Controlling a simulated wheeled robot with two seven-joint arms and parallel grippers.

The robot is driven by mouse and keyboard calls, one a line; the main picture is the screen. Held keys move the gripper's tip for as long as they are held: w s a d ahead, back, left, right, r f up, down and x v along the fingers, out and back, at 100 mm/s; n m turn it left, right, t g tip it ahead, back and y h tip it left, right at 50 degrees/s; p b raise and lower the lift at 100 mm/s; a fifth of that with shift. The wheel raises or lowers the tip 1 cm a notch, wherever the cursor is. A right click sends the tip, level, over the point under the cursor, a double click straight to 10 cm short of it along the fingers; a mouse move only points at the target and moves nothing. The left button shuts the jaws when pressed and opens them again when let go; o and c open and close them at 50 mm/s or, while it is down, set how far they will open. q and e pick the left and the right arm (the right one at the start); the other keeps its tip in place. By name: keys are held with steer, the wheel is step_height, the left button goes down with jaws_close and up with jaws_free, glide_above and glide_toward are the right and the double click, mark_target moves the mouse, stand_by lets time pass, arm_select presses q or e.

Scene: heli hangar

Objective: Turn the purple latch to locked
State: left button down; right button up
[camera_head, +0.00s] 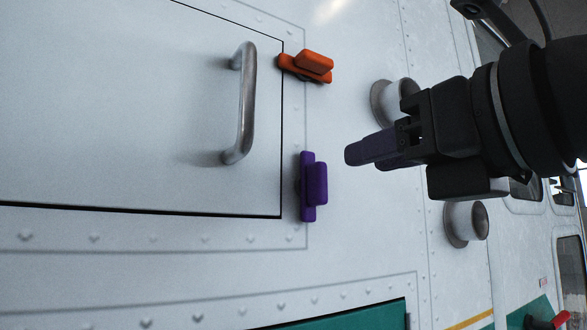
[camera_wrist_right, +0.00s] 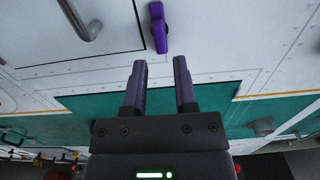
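The purple latch (camera_head: 312,186) sits on the white panel just right of the hatch door's (camera_head: 120,110) lower right edge. It stands upright, its long side parallel to that edge, clear of the door. It also shows in the right wrist view (camera_wrist_right: 158,28), beyond the fingertips. My right gripper (camera_head: 352,153) is to the right of the latch and apart from it. In the wrist view its two purple fingers (camera_wrist_right: 160,62) are spread with an empty gap between them. My left gripper is in neither view.
An orange latch (camera_head: 308,66) lies crosswise at the door's upper right edge. A metal handle (camera_head: 246,105) stands out from the door. Two round fittings (camera_head: 385,100) (camera_head: 465,222) project from the panel near my right gripper. The panel between purple latch and gripper is clear.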

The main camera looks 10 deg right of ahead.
mark_target(325, 171)
steer(key=p+x, duration=0.3)
steer(key=x, duration=0.4)
steer(key=shift+w+a+r, duration=0.15)
steer(key=shift+w, duration=0.15)
steer(key=shift+w+a, duration=0.15)
steer(key=shift+w, duration=0.2)
jaws_close()
